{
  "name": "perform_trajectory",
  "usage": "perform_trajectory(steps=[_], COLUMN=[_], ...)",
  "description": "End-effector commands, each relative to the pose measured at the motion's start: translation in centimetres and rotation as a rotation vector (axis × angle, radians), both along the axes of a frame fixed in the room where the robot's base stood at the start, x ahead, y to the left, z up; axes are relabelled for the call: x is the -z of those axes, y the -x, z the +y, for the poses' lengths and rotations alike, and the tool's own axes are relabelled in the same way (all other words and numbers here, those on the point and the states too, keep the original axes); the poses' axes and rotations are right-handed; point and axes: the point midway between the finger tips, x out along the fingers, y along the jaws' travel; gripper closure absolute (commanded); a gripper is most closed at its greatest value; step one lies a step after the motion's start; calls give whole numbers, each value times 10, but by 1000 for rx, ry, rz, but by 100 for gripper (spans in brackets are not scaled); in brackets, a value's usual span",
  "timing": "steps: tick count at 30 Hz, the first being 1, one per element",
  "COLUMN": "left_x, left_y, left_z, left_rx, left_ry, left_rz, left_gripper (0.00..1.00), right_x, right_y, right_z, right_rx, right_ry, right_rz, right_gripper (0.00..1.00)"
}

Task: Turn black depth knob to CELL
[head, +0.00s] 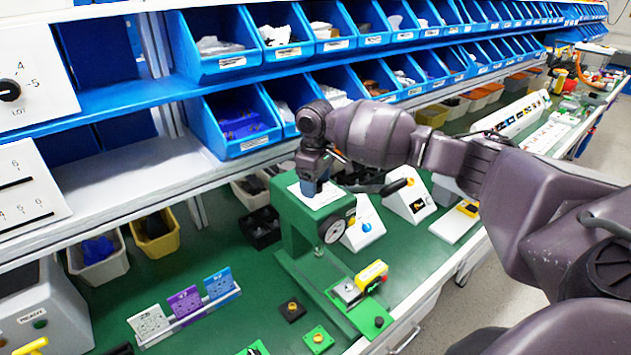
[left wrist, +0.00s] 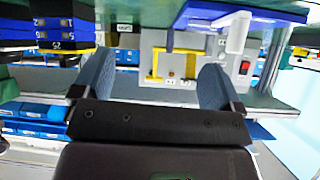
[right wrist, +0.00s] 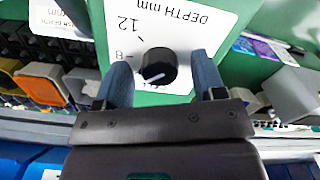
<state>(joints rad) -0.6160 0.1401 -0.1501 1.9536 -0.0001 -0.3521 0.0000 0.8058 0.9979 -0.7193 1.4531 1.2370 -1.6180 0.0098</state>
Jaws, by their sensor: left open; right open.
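The black depth knob (right wrist: 158,67) sits on a white plate (right wrist: 185,25) marked "DEPTH mm", with 12 and 8 readable, in the right wrist view. A pale line shows on its face. My right gripper (right wrist: 162,80) is open, with its blue fingers on either side of the knob in the picture; I see no clear contact. In the head view my right gripper (head: 317,187) is over the white top plate of the green press (head: 293,225) and hides the knob. My left gripper (left wrist: 155,80) is open and empty in its wrist view. No CELL mark is readable.
A black handwheel (head: 337,229) is on the press side. Blue bins (head: 240,120) line the shelf behind. Coloured cards in a holder (head: 186,305) stand front left. White dial boxes (head: 410,200) stand to the right.

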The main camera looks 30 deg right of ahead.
Motion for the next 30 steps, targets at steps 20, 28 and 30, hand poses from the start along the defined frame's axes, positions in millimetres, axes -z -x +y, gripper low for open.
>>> perform_trajectory(steps=[20, 28, 30], left_x=[0, 0, 0], left_y=[1, 1, 1], left_z=[0, 0, 0], left_rx=[-1, -1, -1], left_ry=[1, 1, 1], left_rz=[2, 1, 1], left_gripper=[9, 9, 9], right_x=[1, 1, 1], right_y=[1, 1, 1], right_z=[3, 4, 4], right_rx=[-54, -230, -291], right_ry=[-4, -7, -8], right_rz=[3, 5, 5], right_gripper=[78, 78, 78])
